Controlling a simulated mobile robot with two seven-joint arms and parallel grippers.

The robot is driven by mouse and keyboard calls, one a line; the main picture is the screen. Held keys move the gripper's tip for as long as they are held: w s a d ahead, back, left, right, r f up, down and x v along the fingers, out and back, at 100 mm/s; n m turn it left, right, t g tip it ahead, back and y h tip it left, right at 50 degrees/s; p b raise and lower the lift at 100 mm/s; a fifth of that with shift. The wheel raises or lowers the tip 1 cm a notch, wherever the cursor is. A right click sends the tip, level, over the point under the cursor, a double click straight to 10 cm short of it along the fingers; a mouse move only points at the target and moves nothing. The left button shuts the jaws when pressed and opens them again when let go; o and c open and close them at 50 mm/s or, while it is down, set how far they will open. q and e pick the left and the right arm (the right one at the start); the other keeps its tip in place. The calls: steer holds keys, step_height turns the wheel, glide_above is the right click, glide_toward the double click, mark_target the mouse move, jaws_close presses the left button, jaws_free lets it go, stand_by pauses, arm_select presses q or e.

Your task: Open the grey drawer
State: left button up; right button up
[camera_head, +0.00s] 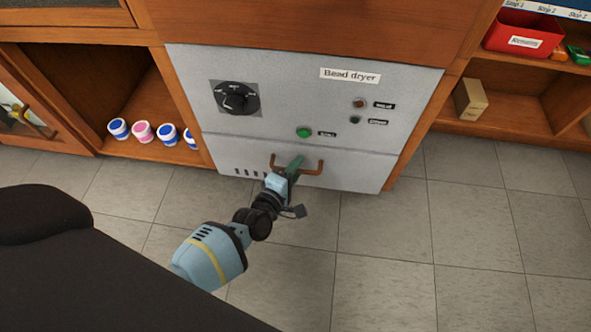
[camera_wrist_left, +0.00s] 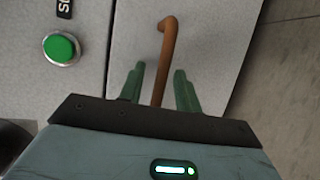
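The grey drawer (camera_head: 358,174) is the lowest panel of the grey bead dryer, and its front looks flush with the panel above. Its brown bar handle (camera_head: 312,171) runs across the upper part of the front. My left gripper (camera_head: 294,163) is at the left-middle part of the handle. In the left wrist view, the handle (camera_wrist_left: 166,38) passes between the two green fingers of my left gripper (camera_wrist_left: 159,82), with a gap on each side. The fingers are open. The drawer front (camera_wrist_left: 212,40) also shows there. My right gripper is not in view.
Above the drawer are a green button (camera_head: 304,133) and a black dial (camera_head: 236,98). Open wooden shelves flank the dryer, with several small tubs (camera_head: 142,131) at left and a tan box (camera_head: 470,99) at right. The tiled floor (camera_head: 390,260) in front is clear.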

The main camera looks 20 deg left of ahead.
arm_select(q)
steer(key=c, duration=0.6)
jaws_close()
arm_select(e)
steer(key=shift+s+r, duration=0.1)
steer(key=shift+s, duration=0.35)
arm_select(q)
steer(key=shift+s, duration=0.1)
